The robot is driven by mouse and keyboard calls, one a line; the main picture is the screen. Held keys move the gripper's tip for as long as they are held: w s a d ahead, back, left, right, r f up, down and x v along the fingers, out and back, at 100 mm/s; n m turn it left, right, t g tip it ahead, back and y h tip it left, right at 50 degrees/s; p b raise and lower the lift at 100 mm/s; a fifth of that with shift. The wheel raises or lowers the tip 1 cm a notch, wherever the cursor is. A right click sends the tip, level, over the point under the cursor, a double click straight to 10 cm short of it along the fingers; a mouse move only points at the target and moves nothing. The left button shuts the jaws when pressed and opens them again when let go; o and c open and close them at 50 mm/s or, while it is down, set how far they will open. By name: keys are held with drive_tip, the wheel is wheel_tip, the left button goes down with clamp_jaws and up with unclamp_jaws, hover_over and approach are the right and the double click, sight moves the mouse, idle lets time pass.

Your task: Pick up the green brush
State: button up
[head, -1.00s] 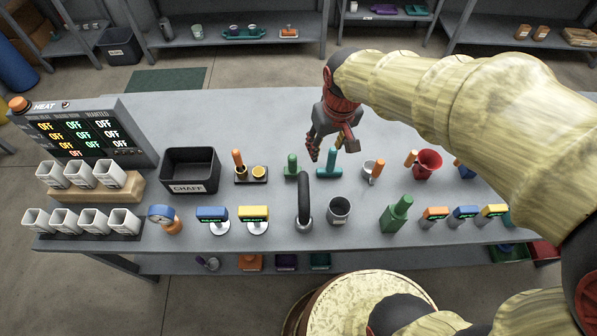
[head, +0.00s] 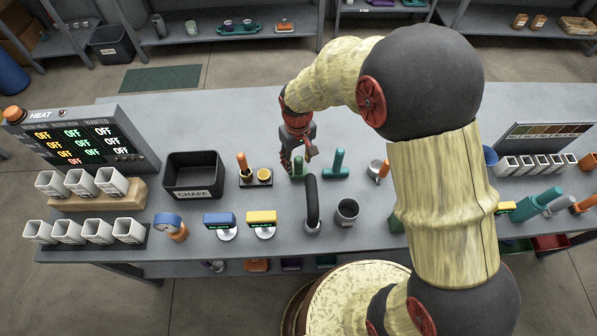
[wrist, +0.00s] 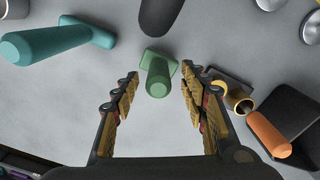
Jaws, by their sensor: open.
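The green brush (head: 298,170) stands upright on the grey table, handle up, behind the black curved spout. In the wrist view the green brush (wrist: 158,78) shows its round handle end and a small square base. My gripper (head: 299,157) is above it, pointing down. In the wrist view my gripper (wrist: 159,88) is open, one finger on each side of the brush in the picture, with clear gaps. No contact shows. In the head view the fingers partly cover the brush.
A teal brush-like tool (head: 337,164) stands just right. An orange-handled tool on a small tray (head: 258,183) is just left. A chaff bin (head: 193,170) is further left. The table behind is clear.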

wheel_tip(320, 180, down, 3)
drive_tip(key=shift+d+f+b, duration=0.1)
drive_tip(key=shift+b, duration=0.2)
drive_tip(key=c, duration=0.4)
drive_tip(key=c, duration=0.7)
clamp_jaws()
